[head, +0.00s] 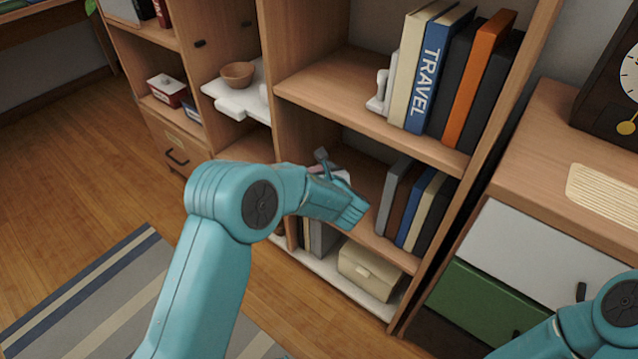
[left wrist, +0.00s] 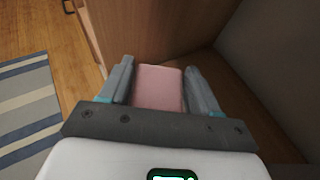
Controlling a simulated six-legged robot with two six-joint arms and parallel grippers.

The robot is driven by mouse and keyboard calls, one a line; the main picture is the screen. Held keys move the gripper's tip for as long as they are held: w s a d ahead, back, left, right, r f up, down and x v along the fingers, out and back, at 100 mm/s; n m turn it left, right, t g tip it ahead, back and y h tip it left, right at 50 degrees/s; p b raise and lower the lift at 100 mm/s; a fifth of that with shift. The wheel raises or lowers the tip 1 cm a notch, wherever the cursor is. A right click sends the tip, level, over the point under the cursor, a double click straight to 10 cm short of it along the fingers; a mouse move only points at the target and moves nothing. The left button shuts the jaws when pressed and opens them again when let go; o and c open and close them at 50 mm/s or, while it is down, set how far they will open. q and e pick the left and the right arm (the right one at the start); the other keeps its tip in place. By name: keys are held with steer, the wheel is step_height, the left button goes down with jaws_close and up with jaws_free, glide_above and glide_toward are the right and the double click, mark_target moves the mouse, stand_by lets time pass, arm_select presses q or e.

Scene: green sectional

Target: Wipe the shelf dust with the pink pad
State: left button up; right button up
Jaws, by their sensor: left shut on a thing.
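The pink pad (left wrist: 160,88) is held between the two fingers of my left gripper (left wrist: 160,84) in the left wrist view. In the head view only a small pink bit of the pad (head: 314,169) shows beside my left gripper (head: 322,163), which reaches into the middle opening of the wooden shelf unit. The shelf board (head: 355,208) there is partly hidden by my arm. I cannot make out dust on it, nor whether the pad touches the board. My right arm enters at the lower right of the head view, but its gripper is out of view.
Upright books (head: 412,203) stand on the right of the same shelf. A TRAVEL book (head: 430,75) and others stand above. A beige box (head: 368,270) sits below. A wooden bowl (head: 237,75) is to the left. A drawer cabinet (head: 535,250) stands at right.

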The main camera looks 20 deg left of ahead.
arm_select(q)
steer(key=shift+f+b, duration=1.35)
steer(key=shift+f, duration=1.55)
steer(key=shift+f+b, duration=1)
steer(key=shift+f, duration=0.05)
steer(key=shift+r, duration=0.1)
